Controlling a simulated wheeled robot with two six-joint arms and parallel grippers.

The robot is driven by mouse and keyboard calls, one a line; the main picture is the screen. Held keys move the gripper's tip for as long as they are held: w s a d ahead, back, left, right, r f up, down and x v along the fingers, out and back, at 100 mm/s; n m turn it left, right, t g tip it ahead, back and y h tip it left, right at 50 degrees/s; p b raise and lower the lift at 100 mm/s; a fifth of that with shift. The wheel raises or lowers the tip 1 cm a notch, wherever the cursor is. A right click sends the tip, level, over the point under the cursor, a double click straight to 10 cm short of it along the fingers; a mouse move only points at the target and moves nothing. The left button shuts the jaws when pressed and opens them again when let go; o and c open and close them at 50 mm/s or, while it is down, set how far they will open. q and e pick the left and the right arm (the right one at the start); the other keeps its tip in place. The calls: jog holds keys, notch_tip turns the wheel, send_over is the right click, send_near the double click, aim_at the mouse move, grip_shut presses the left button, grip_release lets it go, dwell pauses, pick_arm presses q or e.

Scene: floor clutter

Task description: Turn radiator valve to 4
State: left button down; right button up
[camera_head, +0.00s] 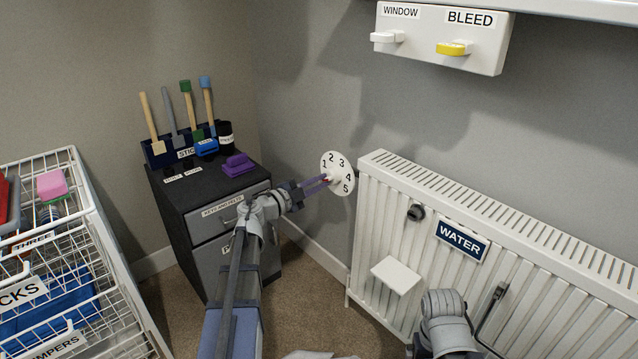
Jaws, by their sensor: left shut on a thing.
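The radiator valve (339,163) is a white round dial with black numbers 1 to 5, on the wall at the left end of the white radiator (450,205). My left gripper (326,181) reaches up to it from the lower left. Its purple fingers are shut on the valve knob at the lower left of the dial. A small red spot shows at the fingertips. The fingers hide most of the knob, so I cannot tell which number it points to.
A dark cabinet (228,187) with a tool holder and a purple item (238,165) on top stands left of my arm. A wire basket rack (95,235) is at far left. A WATER sign (461,241) and a white block (397,275) are on the radiator front.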

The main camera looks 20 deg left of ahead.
pick_arm(q)
jog(key=shift+f+m, duration=0.1)
jog(key=shift+m, duration=1.5)
jog(key=c, duration=0.9)
grip_release()
jog(key=shift+v, duration=3.95)
